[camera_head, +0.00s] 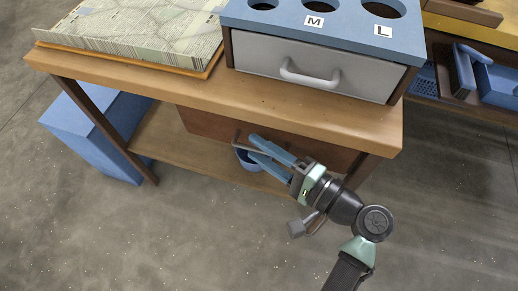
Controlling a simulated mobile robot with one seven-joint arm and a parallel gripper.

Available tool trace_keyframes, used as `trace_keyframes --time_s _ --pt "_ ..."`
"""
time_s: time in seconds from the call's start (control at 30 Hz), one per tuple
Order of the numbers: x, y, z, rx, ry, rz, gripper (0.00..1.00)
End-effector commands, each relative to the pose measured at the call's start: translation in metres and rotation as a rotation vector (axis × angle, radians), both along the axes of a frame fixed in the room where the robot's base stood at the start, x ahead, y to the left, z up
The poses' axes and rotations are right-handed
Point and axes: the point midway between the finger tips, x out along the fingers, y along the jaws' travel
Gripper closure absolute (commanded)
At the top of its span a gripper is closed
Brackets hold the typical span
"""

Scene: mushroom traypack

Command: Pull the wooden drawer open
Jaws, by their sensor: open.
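The wooden drawer (205,124) is a dark brown front under the wooden table top. It looks shut or nearly so. A thin grey bar, which looks like its handle (240,147), shows beside my fingertips. My gripper (253,148) is in front of the drawer, with two blue fingers spread apart and pointing left. The fingers hide part of the drawer front and handle. I cannot tell whether the bar lies between the fingers or touches them.
The table (130,76) carries a map-covered board (140,30) and a blue-topped box (262,22) with a grey drawer (310,70). A blue container (75,125) stands at left. The floor in front is clear.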

Motion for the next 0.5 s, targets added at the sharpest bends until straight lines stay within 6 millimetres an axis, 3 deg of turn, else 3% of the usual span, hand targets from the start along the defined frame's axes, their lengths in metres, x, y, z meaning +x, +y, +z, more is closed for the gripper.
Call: trace_keyframes --time_s 0.37,0.5 --pt "0.0042 0.0060 0.0000 0.000 0.000 0.001 0.58" --pt "0.0041 0.0058 0.0000 0.000 0.000 0.001 0.81"
